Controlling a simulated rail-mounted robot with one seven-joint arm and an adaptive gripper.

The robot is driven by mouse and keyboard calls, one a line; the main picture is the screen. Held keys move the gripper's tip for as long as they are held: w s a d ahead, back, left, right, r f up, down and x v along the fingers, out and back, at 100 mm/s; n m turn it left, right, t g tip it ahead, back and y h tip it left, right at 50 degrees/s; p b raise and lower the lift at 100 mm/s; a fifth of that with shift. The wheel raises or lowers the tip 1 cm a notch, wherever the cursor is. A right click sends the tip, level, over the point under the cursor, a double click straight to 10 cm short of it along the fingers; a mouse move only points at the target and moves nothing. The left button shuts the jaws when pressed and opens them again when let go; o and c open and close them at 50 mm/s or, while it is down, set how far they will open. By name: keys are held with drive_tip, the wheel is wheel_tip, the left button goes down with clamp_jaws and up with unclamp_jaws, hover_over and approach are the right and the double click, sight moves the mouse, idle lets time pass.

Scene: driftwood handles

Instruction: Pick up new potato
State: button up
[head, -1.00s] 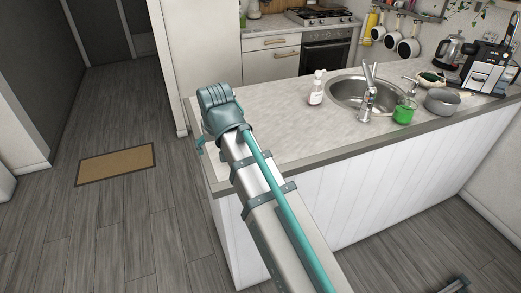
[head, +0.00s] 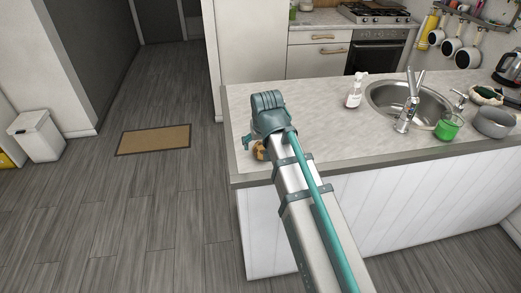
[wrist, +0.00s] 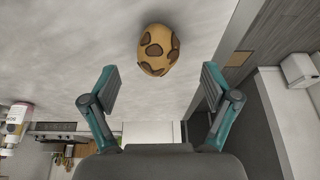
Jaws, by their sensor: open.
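The new potato (wrist: 158,50) is tan with dark brown patches. In the wrist view it lies on the pale countertop, ahead of my fingertips and about midway between them. My gripper (wrist: 158,82) is open and empty, with one teal finger on each side and a gap between the fingers and the potato. In the head view a small part of the potato (head: 260,150) shows at the left end of the counter, beside my arm. My arm hides the rest of it and most of the gripper there.
The counter (head: 317,112) ends close to the potato at its left and front edges. A soap bottle (head: 355,90), sink (head: 381,98), green cup (head: 448,127) and grey pot (head: 493,123) stand to the right. The counter between the arm and the bottle is clear.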

sight(261, 148)
drive_tip(key=shift+p+x, duration=0.9)
drive_tip(key=shift+x, duration=1.65)
drive_tip(key=shift+w+r, duration=0.1)
drive_tip(key=shift+w, duration=0.05)
drive_tip(key=c, duration=1.3)
